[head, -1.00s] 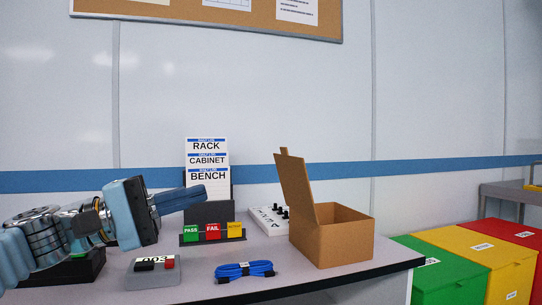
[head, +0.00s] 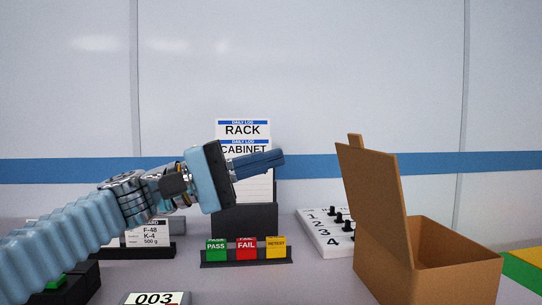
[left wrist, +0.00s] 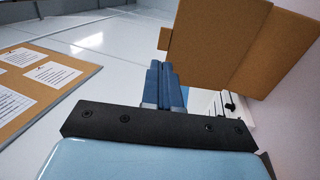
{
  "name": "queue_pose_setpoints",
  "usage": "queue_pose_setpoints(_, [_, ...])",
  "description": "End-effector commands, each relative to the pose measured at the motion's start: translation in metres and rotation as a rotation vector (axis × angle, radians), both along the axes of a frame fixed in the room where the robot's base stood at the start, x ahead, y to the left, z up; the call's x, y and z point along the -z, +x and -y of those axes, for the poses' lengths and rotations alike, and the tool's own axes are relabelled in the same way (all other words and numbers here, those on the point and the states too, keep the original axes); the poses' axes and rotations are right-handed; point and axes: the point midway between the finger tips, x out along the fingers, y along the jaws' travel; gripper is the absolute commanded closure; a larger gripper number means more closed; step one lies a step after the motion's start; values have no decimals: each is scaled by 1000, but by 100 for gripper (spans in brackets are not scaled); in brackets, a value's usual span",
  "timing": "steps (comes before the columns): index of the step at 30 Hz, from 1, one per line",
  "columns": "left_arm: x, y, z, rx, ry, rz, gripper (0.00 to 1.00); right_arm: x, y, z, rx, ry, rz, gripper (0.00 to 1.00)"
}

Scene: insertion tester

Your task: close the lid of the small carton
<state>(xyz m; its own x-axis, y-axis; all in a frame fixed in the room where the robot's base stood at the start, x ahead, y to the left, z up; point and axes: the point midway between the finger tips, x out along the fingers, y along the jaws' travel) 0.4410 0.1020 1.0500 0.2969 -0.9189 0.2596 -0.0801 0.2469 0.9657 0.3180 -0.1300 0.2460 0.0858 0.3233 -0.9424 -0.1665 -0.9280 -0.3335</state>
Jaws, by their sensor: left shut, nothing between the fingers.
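The small brown carton (head: 435,262) stands on the table at the right of the head view. Its lid (head: 378,195) is open and stands nearly upright on the carton's left side, leaning a little left, with a small tab on top. My left gripper (head: 281,158) is shut and empty, left of the lid and near the height of its top, apart from it in the head view. In the left wrist view the shut fingers (left wrist: 165,68) point toward the lid (left wrist: 205,45), whose tab shows beside the fingertips. My right gripper is not in view.
A stand with RACK and CABINET cards (head: 243,130) is behind my left gripper. A PASS/FAIL block row (head: 246,250) and a white numbered panel with knobs (head: 322,232) stand left of the carton. A 003 display (head: 155,299) is at the front.

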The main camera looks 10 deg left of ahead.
Motion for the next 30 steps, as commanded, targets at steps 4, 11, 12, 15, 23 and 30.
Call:
queue_pose_setpoints(4, [-11, 10, 30, 3, 1, 0, 100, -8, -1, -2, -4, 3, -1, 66])
queue_pose_setpoints(11, [-23, 24, 73, 2, 1, -1, 100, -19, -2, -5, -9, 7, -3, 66])
queue_pose_setpoints(12, [-24, 26, 79, 2, 1, -1, 100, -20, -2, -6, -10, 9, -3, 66])
queue_pose_setpoints(15, [-27, 29, 91, 2, 1, 0, 100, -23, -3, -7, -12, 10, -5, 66])
queue_pose_setpoints(23, [-29, 33, 102, 0, 0, 1, 100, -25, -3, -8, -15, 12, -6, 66])
queue_pose_setpoints(30, [-29, 33, 102, -1, 0, 1, 100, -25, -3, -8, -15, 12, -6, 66])
